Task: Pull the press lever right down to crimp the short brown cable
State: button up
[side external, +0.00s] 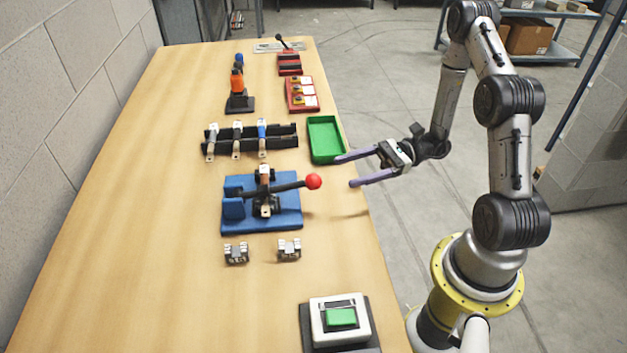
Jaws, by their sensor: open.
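The press is a blue base (289,219) with black parts on the near half of the bench. Its dark lever (287,187) reaches to the right and ends in a red ball knob (314,181). A short brown cable (265,174) appears to stand at the press, partly hidden by the lever; how it is seated cannot be told. My gripper (344,171) is open and empty, its two purple fingers pointing left at the bench's right edge. The fingertips are to the right of the red knob, apart from it.
A green tray (341,146) lies behind the press, close to my upper finger. A black rack (281,143) holds several cable pieces. Two small metal blocks (236,253) (289,249) sit in front of the press. A green-button box (317,323) stands nearest. The bench's left side is clear.

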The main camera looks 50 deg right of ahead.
aim_at(313, 182)
jog(key=x, duration=0.9)
jog(key=shift+a, duration=0.25)
jog(key=shift+c, duration=0.3)
grip_shut()
jog(key=shift+f, duration=0.1)
dwell(0.7)
